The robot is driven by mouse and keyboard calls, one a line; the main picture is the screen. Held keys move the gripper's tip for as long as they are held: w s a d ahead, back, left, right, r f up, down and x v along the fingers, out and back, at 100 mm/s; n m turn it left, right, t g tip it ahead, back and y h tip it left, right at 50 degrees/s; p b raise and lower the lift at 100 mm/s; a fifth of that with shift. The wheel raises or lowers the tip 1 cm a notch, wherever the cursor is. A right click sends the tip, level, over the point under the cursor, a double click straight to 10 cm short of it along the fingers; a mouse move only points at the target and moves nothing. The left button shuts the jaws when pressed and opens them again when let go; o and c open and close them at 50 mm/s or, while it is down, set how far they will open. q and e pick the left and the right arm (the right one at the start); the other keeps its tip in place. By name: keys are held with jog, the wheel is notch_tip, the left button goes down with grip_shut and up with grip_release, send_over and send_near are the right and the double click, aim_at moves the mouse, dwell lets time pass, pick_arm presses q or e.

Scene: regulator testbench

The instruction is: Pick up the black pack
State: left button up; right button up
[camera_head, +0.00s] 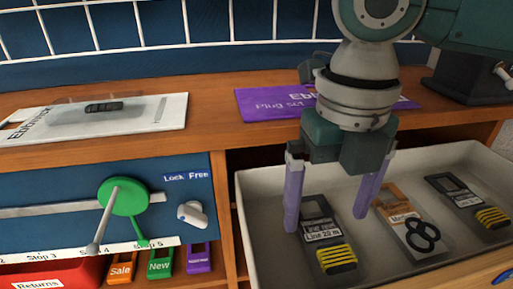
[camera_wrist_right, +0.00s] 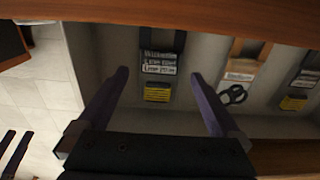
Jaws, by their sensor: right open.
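A black pack (camera_head: 328,236) with a white label reading "Line 20 m" and yellow stripes lies in the pale tray (camera_head: 262,226). It also shows in the right wrist view (camera_wrist_right: 158,68). My right gripper (camera_head: 326,221) points down over this pack, open and empty, with one purple finger on each side of it in the picture. Whether the fingertips are level with the pack is hard to tell. A second dark pack (camera_head: 467,202) with yellow stripes lies at the tray's right. My left gripper is not seen in the head view.
An orange pack (camera_head: 392,200) with black rings (camera_head: 423,236) lies between the two dark packs. The tray's walls surround them. A purple board (camera_head: 262,103) lies on the wooden shelf behind. A blue panel with a green lever (camera_head: 123,197) stands to the left.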

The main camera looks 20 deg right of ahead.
aim_at(323, 226)
notch_tip(323, 226, down, 3)
jog(key=shift+r+b, duration=0.2)
jog(key=shift+b, duration=0.1)
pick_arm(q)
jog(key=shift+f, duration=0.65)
pick_arm(e)
jog(key=shift+r, duration=0.1)
jog(key=shift+c, duration=1.4)
jog(key=c, duration=1.1)
jog(key=shift+r, duration=0.15)
notch_tip(323, 226, up, 7)
jog(key=p, duration=0.4)
pick_arm(q)
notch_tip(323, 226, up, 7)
jog(key=p, duration=0.3)
pick_arm(e)
jog(key=a, duration=1.8)
jog(key=shift+s, duration=0.45)
